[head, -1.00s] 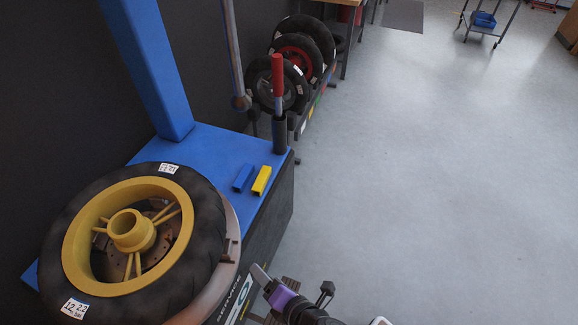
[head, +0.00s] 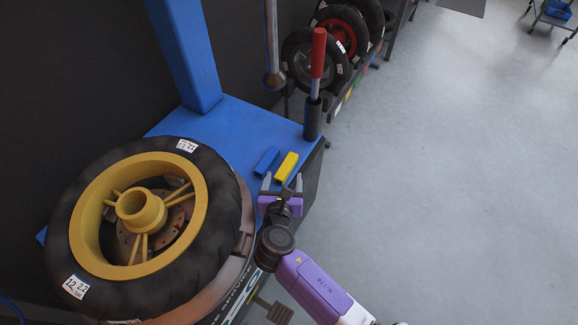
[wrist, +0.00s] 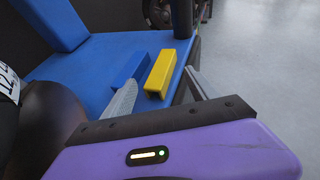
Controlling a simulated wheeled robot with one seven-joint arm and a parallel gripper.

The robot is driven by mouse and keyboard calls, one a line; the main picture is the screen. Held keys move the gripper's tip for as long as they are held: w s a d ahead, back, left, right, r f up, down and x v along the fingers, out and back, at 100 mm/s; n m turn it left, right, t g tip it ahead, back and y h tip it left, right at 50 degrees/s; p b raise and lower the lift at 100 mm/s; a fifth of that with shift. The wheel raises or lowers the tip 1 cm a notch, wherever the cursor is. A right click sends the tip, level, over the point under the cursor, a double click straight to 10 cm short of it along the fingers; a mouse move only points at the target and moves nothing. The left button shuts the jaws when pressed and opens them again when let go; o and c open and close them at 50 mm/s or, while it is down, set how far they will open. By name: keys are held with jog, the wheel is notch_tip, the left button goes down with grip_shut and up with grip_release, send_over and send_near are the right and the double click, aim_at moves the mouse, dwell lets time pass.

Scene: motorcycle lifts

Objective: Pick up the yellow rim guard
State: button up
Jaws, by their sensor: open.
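The yellow rim guard (head: 287,167) is a small bar lying on the blue top of the tyre machine. It also shows in the wrist view (wrist: 161,73), just beyond my fingers. The blue rim guard (head: 267,161) lies close beside it on the left, partly behind my left finger in the wrist view (wrist: 132,68). My gripper (head: 282,183) is open and empty, just on the near side of the guards. In the wrist view its fingers (wrist: 158,93) spread to either side of the yellow guard's near end. I see no contact with the guard.
The tyre on its yellow rim (head: 70,235) lies on the machine, left of my arm. A red-handled lever (head: 318,55) stands at the blue top's (head: 225,125) far right corner. Several tyres (head: 318,60) stand on a rack behind. The grey floor (head: 470,180) at right is clear.

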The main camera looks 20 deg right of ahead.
aim_at(286, 167)
jog(key=shift+r+b+x, duration=0.15)
jog(key=shift+b+x, duration=0.15)
jog(key=shift+x, duration=1.05)
jog(key=shift+r+b+x, duration=0.1)
jog(key=shift+b+x, duration=0.15)
jog(key=shift+x, duration=1.1)
jog(key=shift+d, duration=0.15)
grip_shut()
